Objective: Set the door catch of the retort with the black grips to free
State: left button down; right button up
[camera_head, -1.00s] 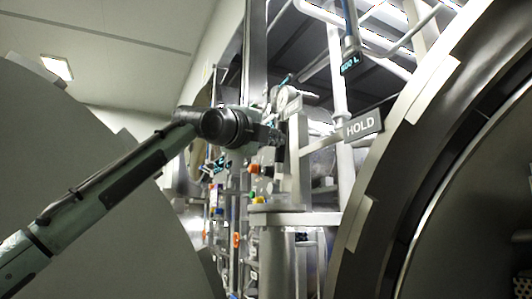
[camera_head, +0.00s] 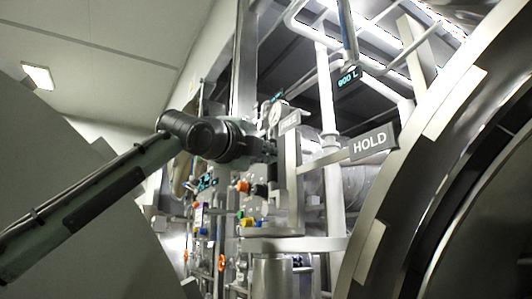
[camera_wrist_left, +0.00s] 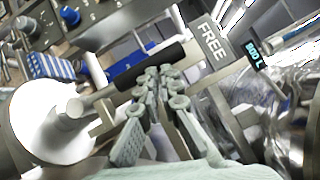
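The catch's black grip (camera_wrist_left: 150,65) is a dark bar on a pale metal stem, slanting across the left wrist view. The grey FREE sign (camera_wrist_left: 212,42) is just right of it there and shows edge-on in the head view (camera_head: 290,122). The HOLD sign (camera_head: 370,145) faces me further right, on an arm from the same pale post. My left gripper (camera_wrist_left: 160,78) has its fingertips drawn together at the lower edge of the black grip; the bar does not appear between them. In the head view my left gripper (camera_head: 264,150) is small and dark beside the post. My right gripper is out of view.
A large round retort rim (camera_head: 400,200) fills the right side. A big grey curved surface (camera_head: 70,220) fills the lower left. A blue knob (camera_wrist_left: 70,16) shows in the left wrist view.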

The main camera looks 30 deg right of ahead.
pick_arm(q)
jog(key=shift+s+a+r, duration=0.1)
jog(key=shift+r, duration=0.1)
jog(key=v, duration=1.2)
jog(key=shift+f, duration=0.2)
